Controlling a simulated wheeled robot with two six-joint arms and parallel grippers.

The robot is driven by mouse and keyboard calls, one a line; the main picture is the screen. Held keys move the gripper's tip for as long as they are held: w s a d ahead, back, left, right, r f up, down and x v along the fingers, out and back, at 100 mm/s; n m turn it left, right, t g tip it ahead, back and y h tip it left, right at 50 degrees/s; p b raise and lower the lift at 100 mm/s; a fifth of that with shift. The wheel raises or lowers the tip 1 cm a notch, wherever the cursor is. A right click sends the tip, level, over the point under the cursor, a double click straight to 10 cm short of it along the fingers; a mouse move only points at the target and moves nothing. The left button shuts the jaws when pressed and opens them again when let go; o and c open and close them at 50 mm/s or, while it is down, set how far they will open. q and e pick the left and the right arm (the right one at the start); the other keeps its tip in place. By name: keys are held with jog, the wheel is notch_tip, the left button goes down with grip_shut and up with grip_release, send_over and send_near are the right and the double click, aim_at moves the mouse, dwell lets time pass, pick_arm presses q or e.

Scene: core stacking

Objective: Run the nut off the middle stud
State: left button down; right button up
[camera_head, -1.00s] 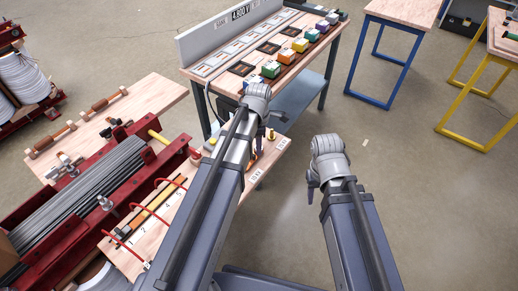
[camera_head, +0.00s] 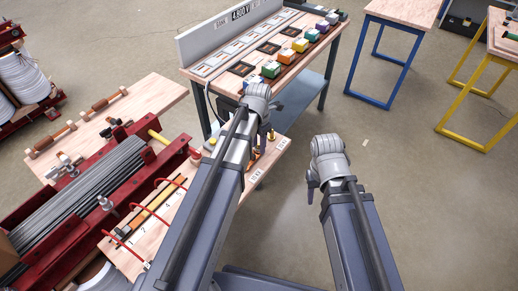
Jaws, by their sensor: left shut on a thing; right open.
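My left gripper (camera_head: 264,134) is over the right end of the near bench board (camera_head: 226,182), pointing down. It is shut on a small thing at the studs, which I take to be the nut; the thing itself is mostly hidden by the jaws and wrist. A small brass stud (camera_head: 272,136) shows just right of the jaws. The middle stud cannot be made out clearly behind my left arm. My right gripper (camera_head: 312,189) is open and empty, over bare floor to the right of the board.
A red-framed core of grey laminations (camera_head: 95,190) fills the left.

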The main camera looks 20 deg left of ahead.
dwell(0.3)
pick_arm(q)
jog(key=n, duration=0.4)
jog(key=shift+s+n, duration=0.1)
jog(key=shift+n, duration=0.3)
jog(key=shift+c, duration=2.3)
grip_release()
jog(key=shift+r, duration=0.15)
notch_tip(320, 180, up, 8)
jog(key=p, duration=0.8)
jog(key=shift+f, duration=0.2)
jog(key=shift+f, duration=0.1)
